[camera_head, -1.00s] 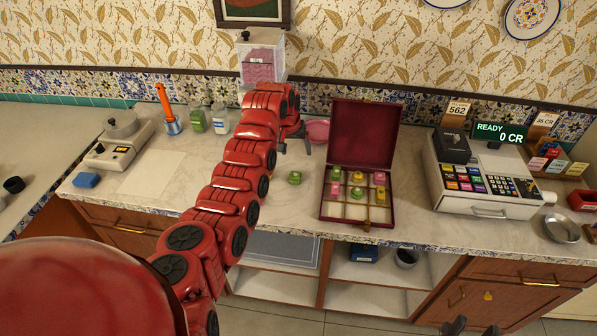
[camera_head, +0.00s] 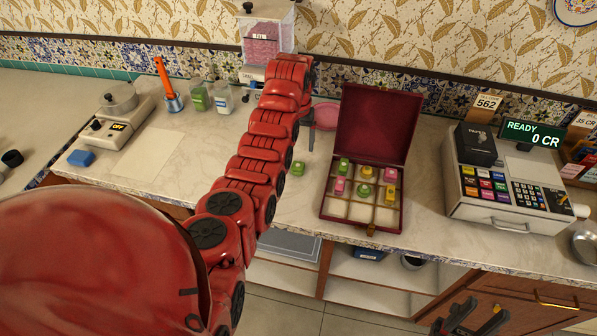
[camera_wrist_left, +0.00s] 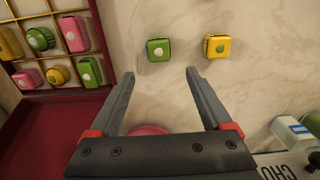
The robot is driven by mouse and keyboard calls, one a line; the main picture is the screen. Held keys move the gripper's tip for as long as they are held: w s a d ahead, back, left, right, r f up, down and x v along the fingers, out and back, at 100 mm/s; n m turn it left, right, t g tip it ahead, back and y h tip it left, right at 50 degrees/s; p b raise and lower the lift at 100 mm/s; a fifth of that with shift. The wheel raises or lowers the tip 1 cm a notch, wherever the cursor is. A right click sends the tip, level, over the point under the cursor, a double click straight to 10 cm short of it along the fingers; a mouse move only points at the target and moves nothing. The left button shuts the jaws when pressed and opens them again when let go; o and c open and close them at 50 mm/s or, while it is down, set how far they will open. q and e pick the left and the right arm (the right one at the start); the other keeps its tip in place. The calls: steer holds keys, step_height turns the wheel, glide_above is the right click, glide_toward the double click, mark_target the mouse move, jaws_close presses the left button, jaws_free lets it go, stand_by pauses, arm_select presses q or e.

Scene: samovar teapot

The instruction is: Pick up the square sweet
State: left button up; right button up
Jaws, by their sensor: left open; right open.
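A green square sweet (camera_head: 297,168) lies on the marble counter left of the open sweet box. In the left wrist view this green square sweet (camera_wrist_left: 158,49) lies just beyond the fingertips, roughly between their lines. A yellow square sweet (camera_wrist_left: 217,46) lies to its right there; in the head view I cannot make it out, and my arm covers part of the counter. My left gripper (camera_wrist_left: 158,72) is open and empty above the counter; in the head view it is partly hidden by its arm. My right gripper (camera_head: 468,318) is open and empty at the bottom right, below the counter's front edge.
The dark red sweet box (camera_head: 327,210) stands open with several sweets in its compartments. A pink dish (camera_head: 326,116) is behind the left gripper. A cash register (camera_head: 510,190) stands at the right. Jars (camera_head: 223,98) and a scale (camera_head: 118,118) stand at the left.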

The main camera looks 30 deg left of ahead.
mark_target(298, 165)
arm_select(q)
steer(key=shift+s+f+p, duration=0.2)
steer(key=shift+f+p, duration=0.4)
steer(key=shift+f, duration=0.65)
steer(key=shift+f+p, duration=0.2)
steer(key=shift+p, duration=0.1)
steer(key=f+p, duration=0.2)
steer(key=shift+s+d+f+p, duration=0.3)
steer(key=shift+s, duration=0.05)
steer(key=shift+w+f+b, duration=0.1)
steer(key=shift+f+b, duration=0.2)
steer(key=shift+f, duration=0.2)
steer(key=shift+a+f, duration=0.1)
steer(key=shift+f, duration=0.6)
steer(key=shift+c, duration=0.3)
jaws_close()
